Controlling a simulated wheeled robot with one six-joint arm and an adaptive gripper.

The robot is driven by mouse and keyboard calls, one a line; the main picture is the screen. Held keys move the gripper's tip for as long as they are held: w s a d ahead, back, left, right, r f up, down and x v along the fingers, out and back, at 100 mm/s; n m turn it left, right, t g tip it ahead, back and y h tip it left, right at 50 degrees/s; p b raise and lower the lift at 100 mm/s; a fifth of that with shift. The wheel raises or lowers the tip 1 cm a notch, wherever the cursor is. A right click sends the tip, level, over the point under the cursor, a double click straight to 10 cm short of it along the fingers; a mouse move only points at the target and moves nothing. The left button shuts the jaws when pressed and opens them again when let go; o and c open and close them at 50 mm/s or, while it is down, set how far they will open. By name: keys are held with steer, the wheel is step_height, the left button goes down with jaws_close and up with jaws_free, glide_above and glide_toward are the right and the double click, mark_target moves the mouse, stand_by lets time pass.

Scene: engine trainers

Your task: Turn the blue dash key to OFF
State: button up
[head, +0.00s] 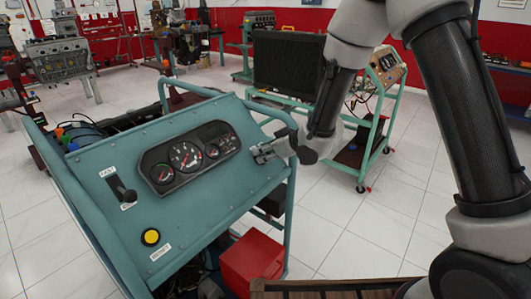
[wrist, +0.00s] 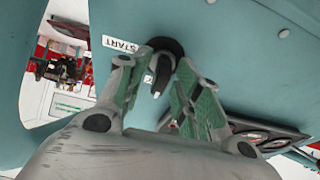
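The blue-teal dash panel (head: 205,205) stands tilted in front of me and fills much of the wrist view (wrist: 235,45). In the wrist view the dash key (wrist: 161,76) is a dark grip on a round black switch, beside a white START label (wrist: 120,45). A second small label by the key is partly covered. My gripper (wrist: 157,66) is open, with one finger on each side of the key and gaps showing. In the head view my gripper (head: 266,151) is at the panel's upper right edge. The key cannot be made out there.
The panel carries a gauge cluster (head: 189,157), a black lever (head: 121,190) under a FAST label, and a yellow button (head: 151,237). A red box (head: 252,262) sits below. A teal cart (head: 383,120) stands behind, with open tiled floor around.

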steer(key=shift+d+r, duration=0.1)
steer(key=v, duration=0.7)
steer(key=shift+s, duration=0.15)
steer(key=shift+d, duration=0.1)
